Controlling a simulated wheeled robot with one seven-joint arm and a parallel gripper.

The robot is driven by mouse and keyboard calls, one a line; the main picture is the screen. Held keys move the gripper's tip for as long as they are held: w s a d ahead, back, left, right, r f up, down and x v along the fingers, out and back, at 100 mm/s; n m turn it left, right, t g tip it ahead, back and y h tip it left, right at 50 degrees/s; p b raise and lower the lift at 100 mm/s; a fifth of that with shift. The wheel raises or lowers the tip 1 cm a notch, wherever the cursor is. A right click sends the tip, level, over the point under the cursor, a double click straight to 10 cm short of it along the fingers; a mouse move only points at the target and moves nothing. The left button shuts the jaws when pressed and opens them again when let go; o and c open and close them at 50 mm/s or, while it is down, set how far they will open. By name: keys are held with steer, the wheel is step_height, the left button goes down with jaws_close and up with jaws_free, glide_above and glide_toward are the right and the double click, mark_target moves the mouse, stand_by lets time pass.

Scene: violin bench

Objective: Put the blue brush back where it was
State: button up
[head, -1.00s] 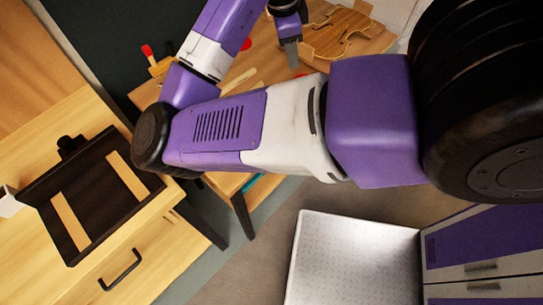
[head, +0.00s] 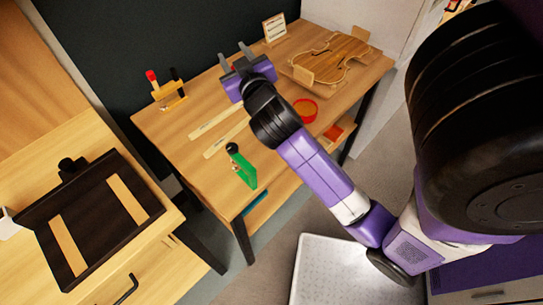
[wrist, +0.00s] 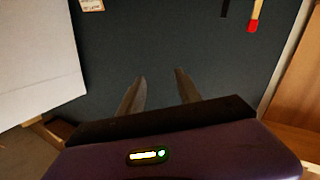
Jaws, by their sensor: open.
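No blue brush can be made out for certain in either view. A small wooden holder (head: 171,97) stands at the back left of the workbench, with a red-tipped brush (head: 152,79) and a dark upright piece (head: 176,75) in it. The red-tipped brush also shows upside down at the top of the wrist view (wrist: 256,14). My gripper (head: 235,57) is open and empty, above the back of the bench and right of the holder. In the wrist view its fingers (wrist: 160,88) are apart before the dark wall.
On the workbench (head: 190,150) are a violin body (head: 335,55), a red ring (head: 306,108), pale wooden strips (head: 226,138), a green tool (head: 243,168) and a small framed card (head: 274,28). A blue-teal item (head: 256,205) shows low under the bench. A dark tray (head: 90,220) lies left.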

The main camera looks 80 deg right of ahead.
steer(key=s+a+f+n+t+y, duration=0.2)
steer(key=a+f+n+y, duration=0.25)
steer(key=a, duration=0.55)
steer(key=s+a+f+n+t+y, duration=0.1)
steer(key=a+f+n+t+y, duration=0.35)
steer(key=a, duration=0.55)
steer(key=s+a+f+m+g+y, duration=0.1)
steer(key=s+a+y, duration=0.4)
steer(key=s+a, duration=0.8)
steer(key=a, duration=0.3)
steer(key=shift+s+f+g, duration=0.15)
steer(key=shift+f+g, duration=0.1)
steer(key=shift+g, duration=0.1)
